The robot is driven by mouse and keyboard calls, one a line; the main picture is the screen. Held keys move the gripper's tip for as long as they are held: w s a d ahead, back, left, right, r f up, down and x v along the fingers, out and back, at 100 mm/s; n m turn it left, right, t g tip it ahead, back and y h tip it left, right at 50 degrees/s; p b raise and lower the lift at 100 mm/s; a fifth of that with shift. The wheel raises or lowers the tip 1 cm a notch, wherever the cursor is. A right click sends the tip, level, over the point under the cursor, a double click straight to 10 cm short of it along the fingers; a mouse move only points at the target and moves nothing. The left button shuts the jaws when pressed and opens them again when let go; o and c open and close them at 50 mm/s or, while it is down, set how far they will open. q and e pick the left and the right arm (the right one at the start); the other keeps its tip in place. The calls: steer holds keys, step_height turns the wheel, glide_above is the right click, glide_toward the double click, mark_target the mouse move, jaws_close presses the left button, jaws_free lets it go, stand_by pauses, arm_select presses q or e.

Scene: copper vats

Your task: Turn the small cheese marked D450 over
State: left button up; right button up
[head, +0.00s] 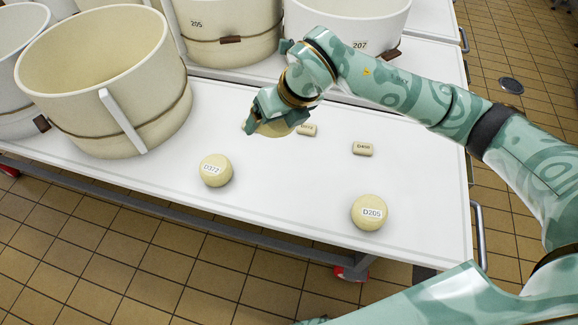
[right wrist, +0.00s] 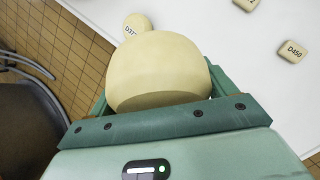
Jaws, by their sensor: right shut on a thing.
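The small cheese marked D450 is a pale block with its label up on the white table, in the right wrist view (right wrist: 291,51). In the head view it appears to be the block (head: 362,149) right of my right gripper, its label hard to read there. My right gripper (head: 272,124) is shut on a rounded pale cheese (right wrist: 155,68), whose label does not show. The gripper and its cheese are left of and apart from the D450 block. My left gripper is not in view.
On the white table (head: 285,200) are a round cheese marked D372 (head: 215,171), a round cheese marked D205 (head: 369,213) and another small labelled block (head: 307,129). Large cream vats (head: 105,75) stand at the left and back. The table's middle front is clear.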

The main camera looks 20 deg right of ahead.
step_height(320, 180, down, 12)
steer(key=w+m+g+h, duration=0.1)
steer(key=m+g+h, duration=0.15)
steer(key=m, duration=0.65)
steer(key=m+g+y+b, duration=0.1)
steer(key=m+g+y, duration=0.25)
steer(key=m, duration=0.55)
glide_above(285, 191)
steer(key=d, duration=0.1)
step_height(285, 191, down, 7)
steer(key=t, duration=0.1)
step_height(285, 191, down, 5)
steer(key=b, duration=0.4)
steer(key=shift+w+d, duration=0.15)
steer(key=shift+f+b, duration=0.8)
steer(key=shift+f, duration=0.05)
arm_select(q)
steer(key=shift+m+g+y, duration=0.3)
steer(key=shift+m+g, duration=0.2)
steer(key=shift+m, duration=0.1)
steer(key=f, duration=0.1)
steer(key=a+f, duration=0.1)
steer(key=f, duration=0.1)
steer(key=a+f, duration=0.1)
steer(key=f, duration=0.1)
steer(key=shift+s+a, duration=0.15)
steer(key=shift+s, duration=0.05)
arm_select(e)
steer(key=shift+f, duration=0.1)
